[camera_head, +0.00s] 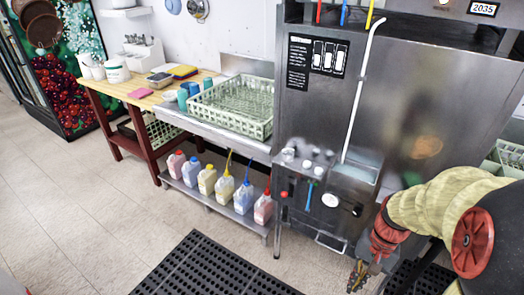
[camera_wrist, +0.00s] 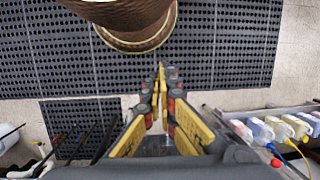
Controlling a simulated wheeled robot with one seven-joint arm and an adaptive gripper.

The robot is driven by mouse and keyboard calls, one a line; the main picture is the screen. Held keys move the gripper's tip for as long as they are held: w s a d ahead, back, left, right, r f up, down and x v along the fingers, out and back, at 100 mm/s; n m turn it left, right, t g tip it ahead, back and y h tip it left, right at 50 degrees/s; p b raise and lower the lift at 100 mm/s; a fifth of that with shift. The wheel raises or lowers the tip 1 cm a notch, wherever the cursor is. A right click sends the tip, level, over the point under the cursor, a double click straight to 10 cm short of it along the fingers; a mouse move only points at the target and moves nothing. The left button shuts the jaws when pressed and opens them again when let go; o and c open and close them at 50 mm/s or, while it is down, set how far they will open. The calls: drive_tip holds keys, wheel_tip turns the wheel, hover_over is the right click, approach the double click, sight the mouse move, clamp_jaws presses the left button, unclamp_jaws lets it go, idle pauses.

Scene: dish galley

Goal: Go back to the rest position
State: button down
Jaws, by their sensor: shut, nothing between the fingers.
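My gripper (camera_head: 357,274) hangs low at the right side of the head view, in front of the steel dish machine (camera_head: 420,110). It points down and its fingers are together with nothing between them. In the wrist view my gripper (camera_wrist: 160,75) shows its yellow and black fingers meeting at the tips, above the black floor mat (camera_wrist: 60,50). The fingers touch nothing that I can see.
A pale green dish rack (camera_head: 262,130) sits on the steel counter left of the machine. Several chemical jugs (camera_head: 207,180) stand on the shelf below. A wooden table (camera_head: 120,95) holds tubs and sponges. Open tiled floor (camera_head: 90,210) lies at left, with a black mat (camera_head: 210,270) in front.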

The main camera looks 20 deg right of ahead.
drive_tip(key=w+a+r+n+t+h, duration=0.1)
drive_tip(key=a+r+n+t, duration=0.2)
drive_tip(key=a+r, duration=0.5)
drive_tip(key=w+a+r+n+t+h+p, duration=0.1)
drive_tip(key=a+r+n+t, duration=0.2)
drive_tip(key=r, duration=0.9)
drive_tip(key=shift+w+a+r+n, duration=0.2)
drive_tip(key=shift+w+a+n, duration=0.15)
drive_tip(key=shift+a+n, duration=1.85)
drive_tip(key=shift+a+m, duration=0.45)
drive_tip(key=shift+m, duration=0.05)
